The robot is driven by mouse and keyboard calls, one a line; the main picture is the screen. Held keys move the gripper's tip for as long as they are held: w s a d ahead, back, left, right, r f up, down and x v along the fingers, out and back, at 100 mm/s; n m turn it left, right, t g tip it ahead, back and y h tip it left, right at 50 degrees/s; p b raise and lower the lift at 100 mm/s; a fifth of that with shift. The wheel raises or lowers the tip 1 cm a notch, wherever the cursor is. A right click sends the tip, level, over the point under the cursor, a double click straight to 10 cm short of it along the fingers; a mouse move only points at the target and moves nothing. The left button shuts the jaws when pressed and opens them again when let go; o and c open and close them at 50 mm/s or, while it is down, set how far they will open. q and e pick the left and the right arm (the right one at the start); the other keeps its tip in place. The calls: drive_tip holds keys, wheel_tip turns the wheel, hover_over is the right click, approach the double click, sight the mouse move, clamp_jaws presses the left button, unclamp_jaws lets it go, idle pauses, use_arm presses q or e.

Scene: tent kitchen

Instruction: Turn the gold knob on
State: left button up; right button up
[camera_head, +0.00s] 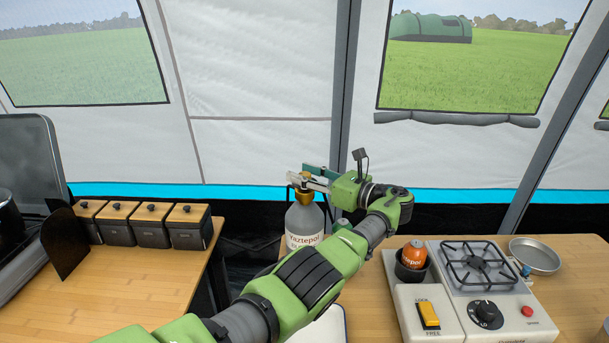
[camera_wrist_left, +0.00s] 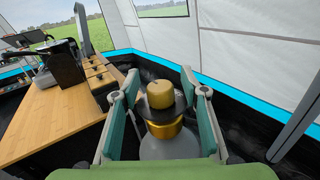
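The gold knob (camera_wrist_left: 160,92) is a short round cap on top of a grey gas bottle. A gold collar (camera_wrist_left: 165,130) shows below it. In the head view the bottle (camera_head: 304,221), with "aztepol" lettering, stands at the back left edge of the right table. My left gripper (camera_head: 308,180) is level at the bottle's top and partly hides the knob there. In the left wrist view the green fingers of my left gripper (camera_wrist_left: 160,88) stand apart on both sides of the knob, with a small gap visible on each side. My right gripper is not in view.
A camp stove (camera_head: 479,263) with a black dial and an orange cartridge (camera_head: 413,254) stand on the right table. Several lidded canisters (camera_head: 148,223) stand on the left table. The tent wall is close behind the bottle.

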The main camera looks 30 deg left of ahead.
sight(310, 176)
use_arm(q)
drive_tip(key=shift+d, duration=0.1)
drive_tip(key=d, duration=0.7)
drive_tip(key=shift+s+d, duration=0.15)
drive_tip(key=shift+s, duration=0.05)
idle(0.3)
